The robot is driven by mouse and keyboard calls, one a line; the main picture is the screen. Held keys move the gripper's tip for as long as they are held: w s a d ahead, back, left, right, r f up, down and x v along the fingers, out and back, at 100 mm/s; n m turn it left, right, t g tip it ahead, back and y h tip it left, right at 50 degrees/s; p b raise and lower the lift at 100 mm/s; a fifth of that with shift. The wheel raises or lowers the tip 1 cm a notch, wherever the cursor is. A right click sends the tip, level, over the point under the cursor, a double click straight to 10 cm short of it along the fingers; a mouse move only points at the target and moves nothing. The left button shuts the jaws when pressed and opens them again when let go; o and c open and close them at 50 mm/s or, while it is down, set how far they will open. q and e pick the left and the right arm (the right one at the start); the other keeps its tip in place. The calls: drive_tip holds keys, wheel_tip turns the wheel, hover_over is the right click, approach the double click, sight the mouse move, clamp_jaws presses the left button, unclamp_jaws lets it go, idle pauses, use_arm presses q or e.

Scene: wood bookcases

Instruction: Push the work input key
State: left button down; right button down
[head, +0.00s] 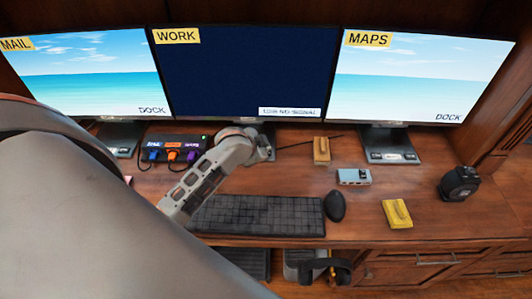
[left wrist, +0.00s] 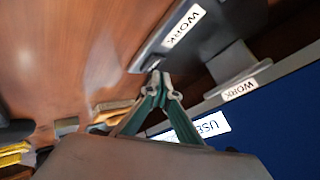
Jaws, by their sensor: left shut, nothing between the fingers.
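The WORK monitor (head: 240,75) stands in the middle, dark navy with a "NO SIGNAL" label. Its stand base (left wrist: 175,45), labelled WORK, shows in the left wrist view, with a small dark key (left wrist: 152,63) at its near edge. My left gripper (left wrist: 155,80) is shut and empty, its fingertips at that key; I cannot tell whether they touch. In the head view my left arm reaches across the desk to the WORK stand (head: 265,148) and covers part of it; the fingertips and key are hidden there. My right gripper is not in view.
Side monitors MAIL (head: 85,75) and MAPS (head: 420,80) show beach pictures. A dark box with coloured plugs (head: 172,153) stands left of my gripper. A keyboard (head: 265,216), mouse (head: 335,205), small blue-grey box (head: 354,177), yellow block (head: 397,214) and black dispenser (head: 459,184) lie around the desk.

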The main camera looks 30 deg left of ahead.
use_arm(q)
drive_tip(key=shift+f, duration=0.1)
idle(0.6)
drive_tip(key=shift+f, duration=0.15)
drive_tip(key=shift+f+p, duration=0.25)
drive_tip(key=shift+p, duration=0.1)
drive_tip(key=shift+r, duration=0.1)
idle(0.4)
drive_tip(key=shift+r, duration=0.4)
